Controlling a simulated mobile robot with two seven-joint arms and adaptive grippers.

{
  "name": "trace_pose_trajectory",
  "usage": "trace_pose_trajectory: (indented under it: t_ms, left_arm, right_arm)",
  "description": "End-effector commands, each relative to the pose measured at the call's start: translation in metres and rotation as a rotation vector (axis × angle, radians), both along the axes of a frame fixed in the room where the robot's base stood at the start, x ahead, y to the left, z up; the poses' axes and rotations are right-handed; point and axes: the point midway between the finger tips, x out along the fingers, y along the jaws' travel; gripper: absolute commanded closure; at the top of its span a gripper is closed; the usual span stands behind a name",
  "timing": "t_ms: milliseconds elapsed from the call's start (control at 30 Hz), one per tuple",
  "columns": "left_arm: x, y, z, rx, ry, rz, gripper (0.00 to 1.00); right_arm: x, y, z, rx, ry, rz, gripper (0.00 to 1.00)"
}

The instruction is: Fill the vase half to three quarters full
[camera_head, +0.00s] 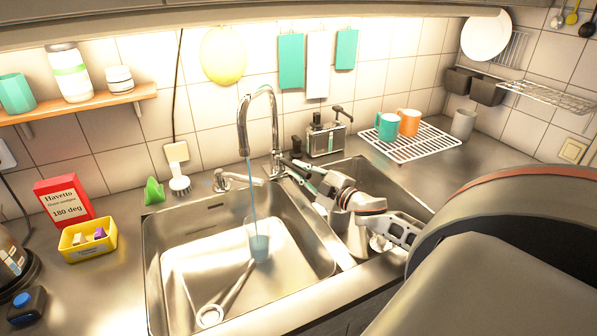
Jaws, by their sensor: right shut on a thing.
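A small glass vase (259,246) stands in the left sink basin, below the tap spout. It looks tinted blue, and its water level is hard to tell. The tall chrome tap (241,122) is running, and a thin blue water stream (252,195) falls into the vase. My right gripper (285,166) is at the tap's base on its right side, shut on what looks like the tap handle. The fingers hide most of that handle. My left gripper is not in view.
A long grey utensil-like shape (226,295) lies in the left basin (187,258). My right arm crosses the right basin. A metal dispenser (326,135) stands behind the gripper; a rack (412,145) with mugs is farther right. A yellow tub (88,243) sits at left.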

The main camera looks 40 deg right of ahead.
Motion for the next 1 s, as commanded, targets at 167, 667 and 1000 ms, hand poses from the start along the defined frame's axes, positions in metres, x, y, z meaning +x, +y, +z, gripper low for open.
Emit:
trace_pose_trajectory:
  t_ms: [167, 667, 1000]
  left_arm:
    - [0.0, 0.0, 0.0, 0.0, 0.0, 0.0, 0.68]
    - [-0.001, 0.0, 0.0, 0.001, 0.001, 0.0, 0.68]
    - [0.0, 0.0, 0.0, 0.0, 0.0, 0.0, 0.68]
  right_arm:
    - [0.0, 0.001, -0.001, 0.001, 0.001, 0.001, 0.69]
    - [-0.011, 0.001, -0.001, 0.001, 0.002, 0.0, 0.69]
    - [-0.067, 0.0, -0.002, 0.002, 0.004, -0.001, 0.69]
